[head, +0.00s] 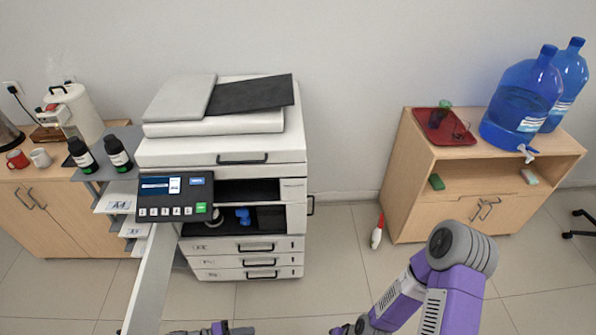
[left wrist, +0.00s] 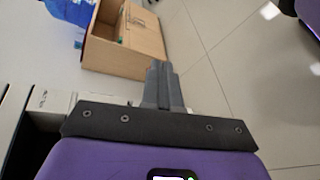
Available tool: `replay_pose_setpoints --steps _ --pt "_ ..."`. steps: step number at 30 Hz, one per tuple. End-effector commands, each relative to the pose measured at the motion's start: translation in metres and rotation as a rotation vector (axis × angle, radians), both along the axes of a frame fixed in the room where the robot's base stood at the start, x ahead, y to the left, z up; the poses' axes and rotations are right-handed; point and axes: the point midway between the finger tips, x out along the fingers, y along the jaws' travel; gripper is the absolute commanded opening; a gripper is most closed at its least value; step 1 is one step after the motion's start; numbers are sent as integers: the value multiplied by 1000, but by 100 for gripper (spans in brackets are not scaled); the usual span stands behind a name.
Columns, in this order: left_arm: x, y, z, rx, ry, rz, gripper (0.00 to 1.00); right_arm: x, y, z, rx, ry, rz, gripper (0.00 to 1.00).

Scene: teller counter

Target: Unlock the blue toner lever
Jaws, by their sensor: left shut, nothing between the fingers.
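The blue toner lever (head: 243,215) is a small blue piece inside the dark open front bay of the white printer (head: 220,151). A dark part beside it in the bay is too small to make out. My left gripper (head: 222,328) shows only partly at the bottom edge of the head view, in front of and apart from the printer's drawers. In the left wrist view its fingers (left wrist: 162,85) are together and empty. The lever cannot be made out in that view. My right arm comes in at the lower right, and its gripper cannot be made out.
A control panel (head: 175,197) juts out on the printer's left front. Toner bottles (head: 118,153) stand on a grey shelf at left. A wooden cabinet (head: 408,190) with a red tray and water bottles stands at right. The floor between printer and cabinet is mostly clear.

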Motion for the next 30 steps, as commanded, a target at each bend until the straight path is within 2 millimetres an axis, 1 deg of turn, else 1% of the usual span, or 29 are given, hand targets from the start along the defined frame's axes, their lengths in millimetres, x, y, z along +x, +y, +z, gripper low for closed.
replay_pose_setpoints --steps 1,3,6,9,13,15,18,21,24,30 --pt "-5 -17 1 47 40 -77 0 0 0 0 0 -1 0 0" --pt "-17 -36 0 135 107 -171 0 0 0 -1 0 -1 0 0" --pt "-36 -55 0 293 183 -286 0 1 0 -2 0 -1 0 0" --pt "-49 -64 3 460 217 -361 0 1 0 -2 0 -1 0 0" --pt "-58 -67 13 667 205 -400 0 0 0 -3 0 -1 0 0" --pt "-59 -68 22 758 174 -399 0 0 0 -3 0 -1 0 0" --pt "-58 -70 35 851 124 -379 0 0 0 -3 0 -1 0 0" --pt "-55 -72 47 904 77 -354 0 0 0 -4 0 -1 0 0" --pt "-54 -75 54 927 49 -336 0 0 0 -4 0 -1 0 0" --pt "-52 -75 56 935 40 -323 0 0 0 -4 0 -1 0 0"
